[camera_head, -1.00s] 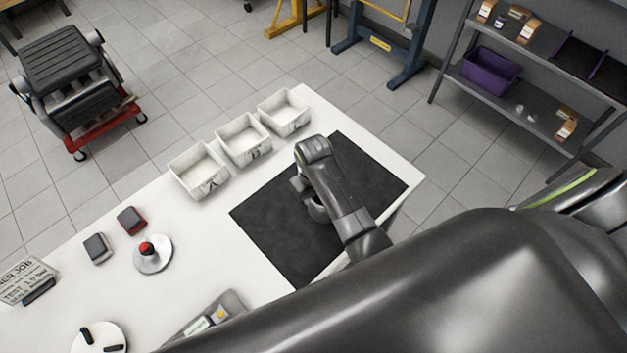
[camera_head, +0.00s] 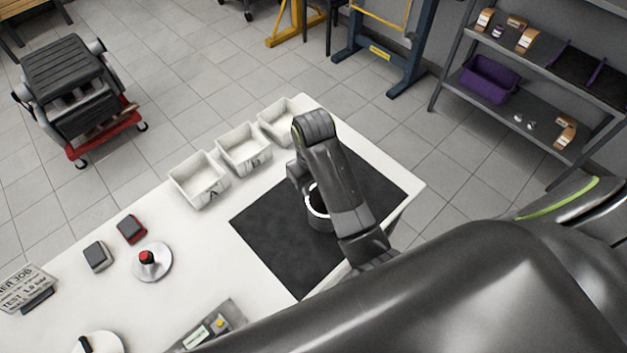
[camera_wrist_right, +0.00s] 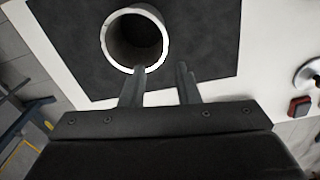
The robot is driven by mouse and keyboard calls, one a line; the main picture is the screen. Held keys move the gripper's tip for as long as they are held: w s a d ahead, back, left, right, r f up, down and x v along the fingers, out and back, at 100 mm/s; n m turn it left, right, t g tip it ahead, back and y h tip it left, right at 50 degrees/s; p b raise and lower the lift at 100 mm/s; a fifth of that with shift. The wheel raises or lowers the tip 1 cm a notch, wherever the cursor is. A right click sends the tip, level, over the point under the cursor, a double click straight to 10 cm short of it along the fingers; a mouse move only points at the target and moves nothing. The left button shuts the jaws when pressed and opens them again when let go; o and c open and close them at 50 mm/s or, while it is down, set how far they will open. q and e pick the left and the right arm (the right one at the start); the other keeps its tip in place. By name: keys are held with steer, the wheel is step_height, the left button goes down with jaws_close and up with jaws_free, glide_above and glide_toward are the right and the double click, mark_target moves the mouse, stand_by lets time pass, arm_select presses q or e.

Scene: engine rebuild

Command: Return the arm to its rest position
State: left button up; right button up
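My right arm reaches over the black mat (camera_head: 268,226) on the white table. In the head view the cylinder (camera_head: 316,222) is partly hidden behind my right arm. My left gripper is not in view.
Three white bins (camera_head: 205,198) line the table's far edge. A shelf rack (camera_head: 545,130) stands right, beyond the table.

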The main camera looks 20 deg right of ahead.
stand_by(0.3)
steer(key=s+d+m+t+h, duration=0.1)
steer(key=s+d+t, duration=0.1)
steer(key=s+d, duration=0.65)
steer(key=s+d+m+t+h, duration=0.1)
steer(key=s+d+m, duration=0.15)
steer(key=s, duration=1.15)
step_height(320, 180, down, 30)
steer(key=d+g+b, duration=0.1)
steer(key=d+b, duration=0.2)
steer(key=b, duration=0.4)
steer(key=s+f+b, duration=0.2)
steer(key=s+f, duration=0.3)
steer(key=f, duration=0.3)
steer(key=s+a+f+b, duration=0.1)
steer(key=s+f+b, duration=0.2)
steer(key=s+f, duration=0.2)
steer(key=s+f+g+y+b, duration=0.1)
steer(key=s+f, duration=0.4)
steer(key=f, duration=0.6)
steer(key=shift+a+n+b, duration=0.35)
steer(key=shift+a+b, duration=0.05)
steer(key=shift+b, duration=0.3)
